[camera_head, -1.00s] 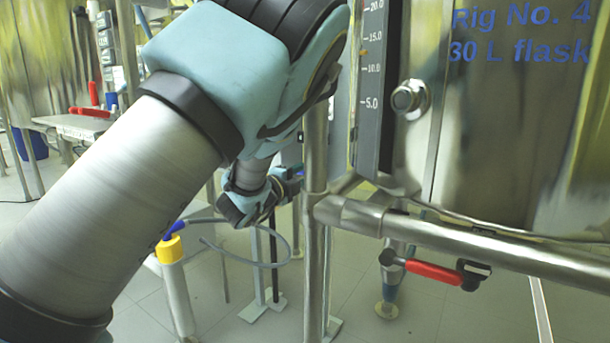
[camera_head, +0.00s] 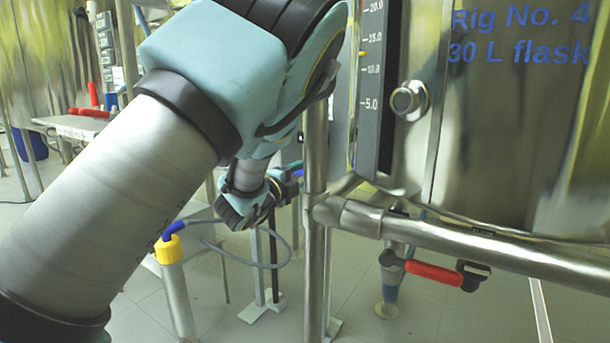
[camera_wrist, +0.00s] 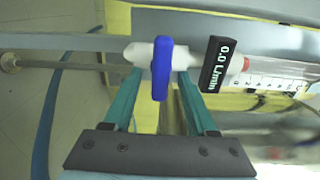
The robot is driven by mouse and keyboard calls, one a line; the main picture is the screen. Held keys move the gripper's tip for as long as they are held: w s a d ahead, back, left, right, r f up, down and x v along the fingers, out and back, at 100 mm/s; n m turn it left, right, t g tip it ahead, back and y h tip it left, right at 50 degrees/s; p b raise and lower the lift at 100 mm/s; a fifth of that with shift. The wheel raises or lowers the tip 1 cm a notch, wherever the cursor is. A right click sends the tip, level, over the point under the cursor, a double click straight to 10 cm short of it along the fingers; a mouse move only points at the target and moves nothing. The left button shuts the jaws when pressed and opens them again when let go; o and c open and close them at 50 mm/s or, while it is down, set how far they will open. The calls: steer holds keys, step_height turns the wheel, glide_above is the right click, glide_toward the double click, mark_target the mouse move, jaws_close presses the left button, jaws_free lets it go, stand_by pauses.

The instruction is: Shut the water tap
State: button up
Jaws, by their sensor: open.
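The water tap has a blue handle (camera_wrist: 162,67) on a white body (camera_wrist: 139,54), seen in the wrist view. The handle lies across the line of the white body. My gripper (camera_wrist: 160,78) is open, with one teal finger on each side of the handle; whether either finger touches it I cannot tell. A black display (camera_wrist: 218,64) right of the tap reads 0.0 L/min. In the head view my gripper (camera_head: 287,177) is small and partly hidden behind the steel frame, with a bit of blue beside it.
A steel frame post (camera_head: 315,150) stands close to my gripper. A large metal vessel (camera_head: 500,130) and a red-handled valve (camera_head: 433,272) are at right. A yellow-capped cylinder (camera_head: 170,250) with a grey hose stands below my arm. A clear scaled tube (camera_wrist: 280,80) lies beside the display.

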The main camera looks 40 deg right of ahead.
steer(key=p+v, duration=0.1)
steer(key=v, duration=0.9)
steer(key=shift+w+a, duration=0.1)
steer(key=w+a+f+n+t+y, duration=0.35)
steer(key=w+a+n+y, duration=0.35)
steer(key=a, duration=0.5)
steer(key=w+a+f+n+t+y, duration=0.2)
steer(key=w+a+f+n+y, duration=0.2)
steer(key=w+a+n, duration=0.7)
steer(key=s+a+f+n+g+y, duration=0.1)
steer(key=s+a+n+g+y, duration=0.2)
steer(key=a, duration=0.5)
steer(key=s+a+f+n+g+y, duration=0.1)
steer(key=s+a+n+y, duration=0.1)
steer(key=s+a+n, duration=0.45)
steer(key=s+a+n+g+y, duration=0.1)
steer(key=s+a+n+g, duration=0.4)
steer(key=s+a, duration=0.4)
step_height(320, 180, up, 34)
steer(key=w+a+p, duration=0.1)
steer(key=p, duration=3.3)
steer(key=shift+w+r+p, duration=0.25)
steer(key=shift+p, duration=0.05)
